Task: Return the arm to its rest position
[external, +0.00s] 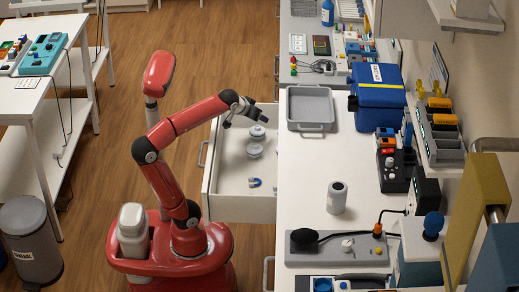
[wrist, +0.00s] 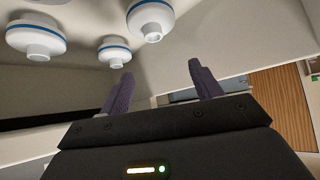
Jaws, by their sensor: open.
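My red arm reaches right from its base, and my gripper (external: 257,116) hangs over an open white drawer (external: 213,185). In the wrist view my gripper (wrist: 160,82) shows two purple-grey fingers spread apart with nothing between them. White and grey round pieces (external: 256,132) lie in the drawer below the gripper. The wrist view shows three white pieces with blue rings: one at left (wrist: 36,36), one in the middle (wrist: 114,50) and one at right (wrist: 150,18). They are beyond the fingertips and apart from them.
The counter (external: 310,180) stands right of the drawer, with a grey tray (external: 311,128), a blue box (external: 377,85) and a grey canister (external: 337,197) on it. A small blue piece (external: 255,182) lies in the drawer. A white table (external: 45,95) and a bin (external: 30,235) stand at left. The wooden floor behind is clear.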

